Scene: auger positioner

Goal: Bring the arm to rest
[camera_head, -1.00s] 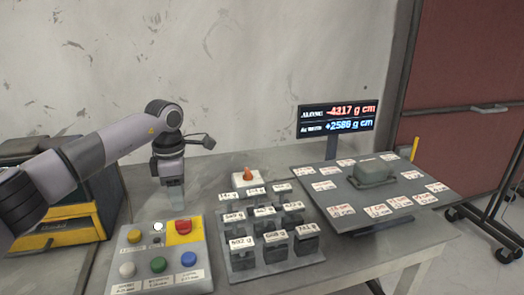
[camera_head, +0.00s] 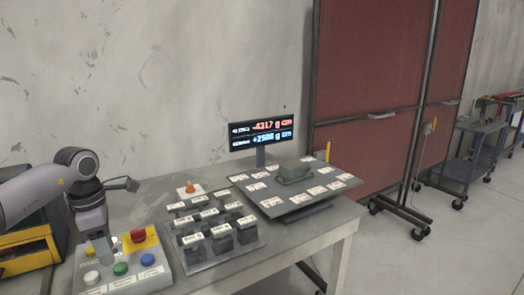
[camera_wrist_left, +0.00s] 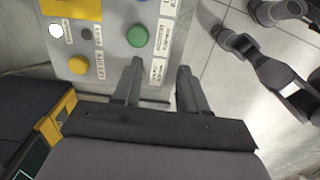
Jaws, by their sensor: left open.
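My left gripper (camera_head: 103,248) hangs pointing down over the back left part of the button panel (camera_head: 170,284) in the head view. In the left wrist view its two fingers (camera_wrist_left: 158,85) stand apart with nothing between them. The panel in that view (camera_wrist_left: 112,45) carries a green button (camera_wrist_left: 137,36) and a yellow button (camera_wrist_left: 78,65) just beyond the fingers. I cannot tell whether the fingers touch the panel. My right gripper is not in the head view; arm parts show at the upper right of the wrist view, but its fingers are not clear.
A rack of labelled weights (camera_head: 222,247) stands right of the panel. Behind are an orange-topped item (camera_head: 190,188), a display (camera_head: 262,133) and a labelled plate (camera_head: 300,205) bearing a grey-green block (camera_head: 294,171). A yellow-black case (camera_head: 28,250) sits left. Open floor lies right.

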